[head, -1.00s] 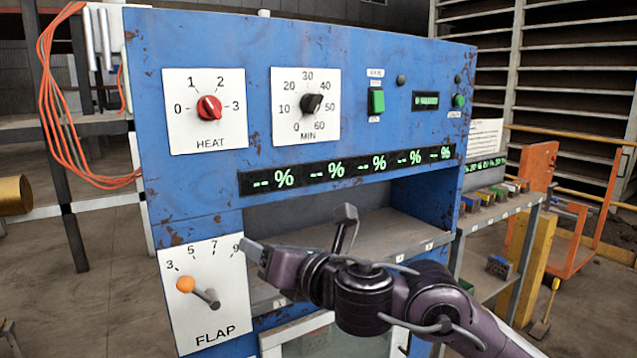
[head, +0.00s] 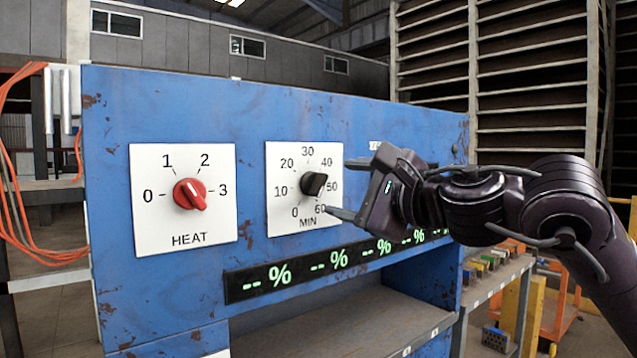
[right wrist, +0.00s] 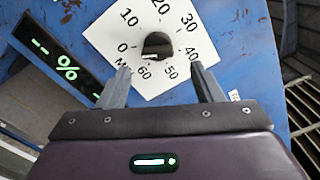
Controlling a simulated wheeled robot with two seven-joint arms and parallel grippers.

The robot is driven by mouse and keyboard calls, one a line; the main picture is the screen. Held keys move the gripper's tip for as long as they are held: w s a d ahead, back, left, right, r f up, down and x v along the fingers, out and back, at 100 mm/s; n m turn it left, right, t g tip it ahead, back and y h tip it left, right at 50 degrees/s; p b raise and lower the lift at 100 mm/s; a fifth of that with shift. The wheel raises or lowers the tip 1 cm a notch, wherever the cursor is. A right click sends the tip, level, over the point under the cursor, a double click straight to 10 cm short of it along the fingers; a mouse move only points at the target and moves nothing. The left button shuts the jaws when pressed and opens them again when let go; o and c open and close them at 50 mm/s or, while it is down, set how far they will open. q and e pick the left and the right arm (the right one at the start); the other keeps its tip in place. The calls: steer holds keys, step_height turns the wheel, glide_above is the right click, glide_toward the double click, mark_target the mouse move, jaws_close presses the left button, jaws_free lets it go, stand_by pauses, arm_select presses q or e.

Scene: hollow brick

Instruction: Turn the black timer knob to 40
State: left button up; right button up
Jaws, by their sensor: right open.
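The black timer knob (head: 314,184) sits on a white MIN dial plate (head: 283,222), marked 0 to 60, on the blue panel. The 40 mark is at the dial's upper right. I cannot tell surely which mark the knob points at. My right gripper (head: 340,188) is open and empty, just right of the knob, with its fingertips near the plate's right edge. In the right wrist view the knob (right wrist: 157,45) lies ahead of the two fingers (right wrist: 163,80), roughly between them and apart from both. My left gripper is not in view.
A red HEAT knob (head: 190,194) on its own white plate is to the left. A display strip with green % signs (head: 329,262) runs below the dials. An open shelf (head: 350,325) lies under it. Orange cables (head: 22,225) hang at the far left.

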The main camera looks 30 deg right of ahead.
mark_target(323, 188)
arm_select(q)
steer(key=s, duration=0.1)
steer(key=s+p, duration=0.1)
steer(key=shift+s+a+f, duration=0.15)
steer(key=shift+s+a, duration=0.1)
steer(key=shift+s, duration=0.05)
arm_select(e)
steer(key=w, duration=0.6)
steer(key=shift+a+f, duration=0.1)
steer(key=shift+a, duration=0.15)
steer(key=shift+w, duration=0.1)
steer(key=c, duration=1)
